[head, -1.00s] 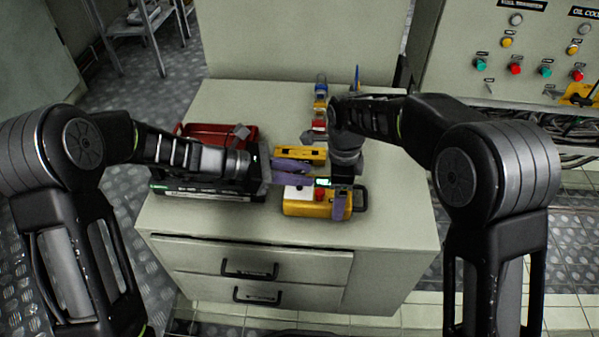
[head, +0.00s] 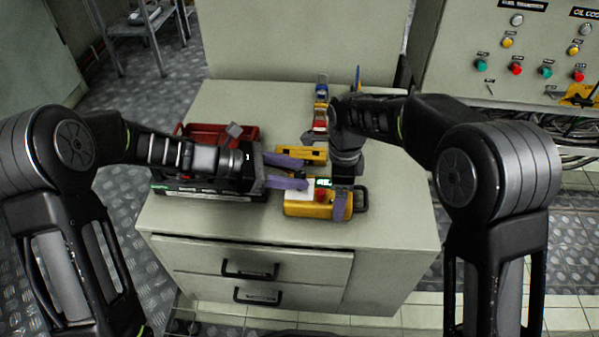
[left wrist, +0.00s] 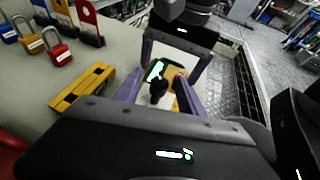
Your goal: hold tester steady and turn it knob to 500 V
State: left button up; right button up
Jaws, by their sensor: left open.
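The tester (head: 318,210) is a yellow box with a white top, a lit green display and a red part, lying on the cabinet top. In the left wrist view its black knob (left wrist: 158,90) stands below the display (left wrist: 154,72). My left gripper (head: 304,173) is open, its purple fingers reaching over the tester's left part; the knob shows between them in the wrist view. In the head view I cannot make out the knob. My right gripper (head: 343,190) reaches down over the tester's right part, with its near purple finger against the front side. Its far finger is mostly hidden.
A yellow bar-shaped tool (head: 314,154) lies behind the tester. A black case (head: 210,196) and a red tray (head: 190,130) are at the left, under my left arm. Padlocks (head: 320,105) stand at the back. The front right of the cabinet top (head: 395,215) is clear.

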pick_arm(q)
jog(key=v, duration=1)
jog(key=shift+a+r, duration=0.1)
jog(key=shift+a, duration=0.05)
pick_arm(e)
jog(key=o, duration=1.8)
jog(key=shift+r, duration=0.1)
notch_tip(320, 180, up, 12)
